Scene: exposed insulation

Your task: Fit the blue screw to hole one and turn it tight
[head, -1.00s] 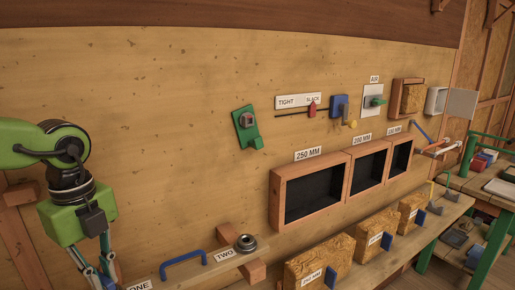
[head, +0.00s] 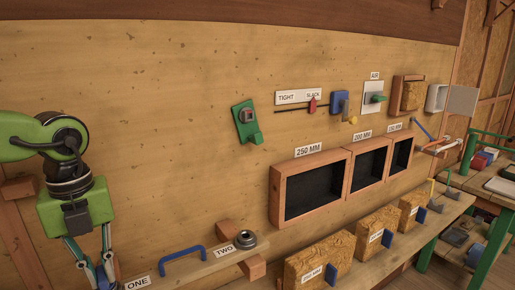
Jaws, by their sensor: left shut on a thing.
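My left gripper (head: 95,275) comes down at the lower left, just left of the label ONE (head: 137,283). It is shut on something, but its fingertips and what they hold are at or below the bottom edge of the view. I cannot make out the blue screw, and hole one is not visible either. The wooden board (head: 200,268) carries the ONE label, a blue handle (head: 183,261), the label TWO (head: 224,251) and a round dark metal fitting (head: 245,239) near TWO. My right gripper is not in view.
Three framed openings, the largest marked 250 MM (head: 310,189), line the wall. Insulation blocks (head: 318,262) stand on the shelf below. A green bracket (head: 246,122) and a TIGHT/SLACK gauge (head: 299,97) are on the wall.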

